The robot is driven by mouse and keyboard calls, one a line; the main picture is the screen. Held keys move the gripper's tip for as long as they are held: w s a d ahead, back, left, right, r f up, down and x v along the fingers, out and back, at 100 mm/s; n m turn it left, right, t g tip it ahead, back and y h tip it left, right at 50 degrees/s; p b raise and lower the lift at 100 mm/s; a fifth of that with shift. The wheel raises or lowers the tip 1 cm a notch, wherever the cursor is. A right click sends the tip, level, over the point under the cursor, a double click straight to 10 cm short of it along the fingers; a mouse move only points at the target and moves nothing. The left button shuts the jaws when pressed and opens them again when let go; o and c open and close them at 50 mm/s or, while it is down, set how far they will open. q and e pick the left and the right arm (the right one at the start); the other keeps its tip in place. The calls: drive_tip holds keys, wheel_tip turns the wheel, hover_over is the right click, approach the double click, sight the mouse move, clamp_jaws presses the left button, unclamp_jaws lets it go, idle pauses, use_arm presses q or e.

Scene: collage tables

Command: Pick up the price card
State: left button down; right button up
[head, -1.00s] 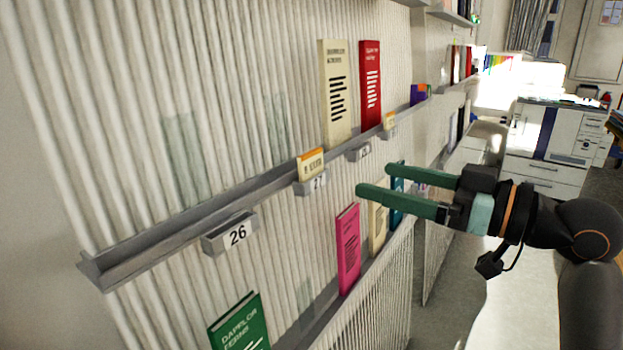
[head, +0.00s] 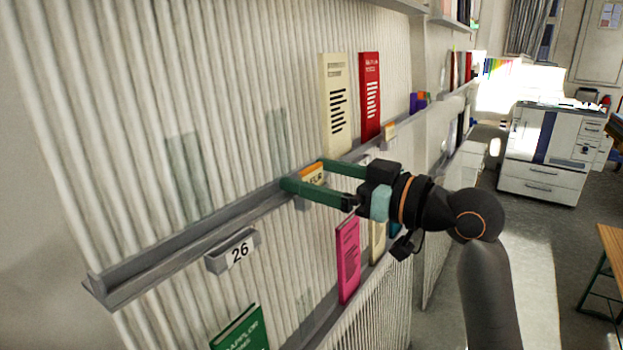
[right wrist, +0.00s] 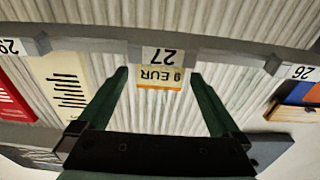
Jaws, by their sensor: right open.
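The price card (head: 313,172) is small and cream with an orange top edge. It stands on the grey shelf rail above the number 27 tag. In the right wrist view the price card (right wrist: 160,78) appears upside down, with "EUR" printed on it. My right gripper (head: 304,174) is open, with its green fingers reaching toward the rail. In the right wrist view its fingertips (right wrist: 159,73) lie on either side of the card, with gaps on both sides. In the head view the near finger hides the card's lower part. My left gripper is not in view.
The grey rail (head: 185,245) carries a number 26 tag (head: 238,251) to the left. A cream book (head: 335,105) and a red book (head: 370,95) stand farther along, near another small card (head: 389,132). A pink book (head: 348,262) and a green book (head: 240,330) are below.

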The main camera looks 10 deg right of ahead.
drive_tip(key=shift+w+a, duration=0.3)
drive_tip(key=shift+a, duration=0.05)
drive_tip(key=c, duration=1.3)
drive_tip(key=shift+c, duration=0.2)
